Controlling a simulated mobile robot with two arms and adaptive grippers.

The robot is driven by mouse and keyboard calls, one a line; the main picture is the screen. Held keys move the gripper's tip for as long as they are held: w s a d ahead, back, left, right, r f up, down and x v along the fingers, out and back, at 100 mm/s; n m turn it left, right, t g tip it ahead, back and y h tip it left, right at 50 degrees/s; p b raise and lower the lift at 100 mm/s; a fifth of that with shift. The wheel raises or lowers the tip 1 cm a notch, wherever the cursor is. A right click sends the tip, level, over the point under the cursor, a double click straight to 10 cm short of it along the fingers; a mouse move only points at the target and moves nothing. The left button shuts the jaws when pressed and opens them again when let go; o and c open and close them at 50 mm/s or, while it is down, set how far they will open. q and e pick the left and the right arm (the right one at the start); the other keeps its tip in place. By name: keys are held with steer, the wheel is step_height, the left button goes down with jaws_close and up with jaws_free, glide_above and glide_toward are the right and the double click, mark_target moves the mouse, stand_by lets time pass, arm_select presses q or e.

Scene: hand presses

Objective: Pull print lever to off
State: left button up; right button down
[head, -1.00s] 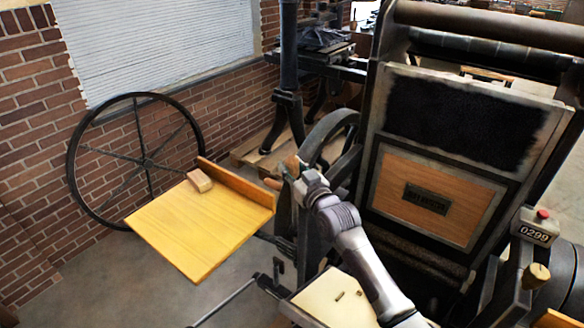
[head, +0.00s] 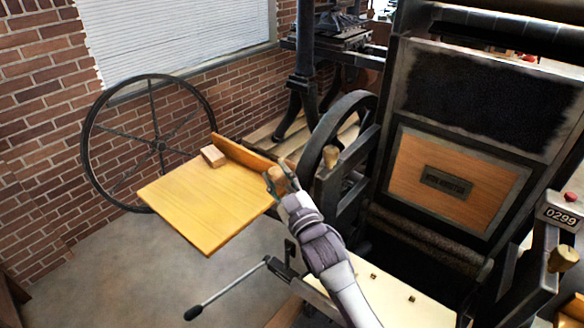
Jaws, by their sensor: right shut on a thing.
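The print lever's wooden handle (head: 277,180) shows at the left side of the press, just in front of the right edge of the yellow feed board. My right gripper (head: 279,179) is shut on this handle; its fingers cover part of it. The rest of the lever is hidden behind my gripper and arm. The hand press (head: 455,180) fills the right side of the view, with a dark ink plate above a wood panel. My left gripper is not in view.
The yellow feed board (head: 205,205) carries a small wooden block (head: 213,156). A spoked flywheel (head: 158,146) stands by the brick wall. A black-gripped rod (head: 228,290) juts out low left.

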steer(key=s+a+f+n+y+b, duration=0.1)
steer(key=s+a+f+n+b, duration=0.2)
steer(key=s+f+b, duration=0.1)
steer(key=shift+f+n+t+y, duration=0.2)
steer(key=shift+n+t+y, duration=0.1)
steer(key=shift+s+f, duration=0.1)
steer(key=shift+f, duration=0.1)
steer(key=c, duration=1)
jaws_free()
steer(key=shift+c, duration=0.2)
steer(key=o, duration=0.3)
steer(key=shift+s+r, duration=0.1)
steer(key=shift+r, duration=0.1)
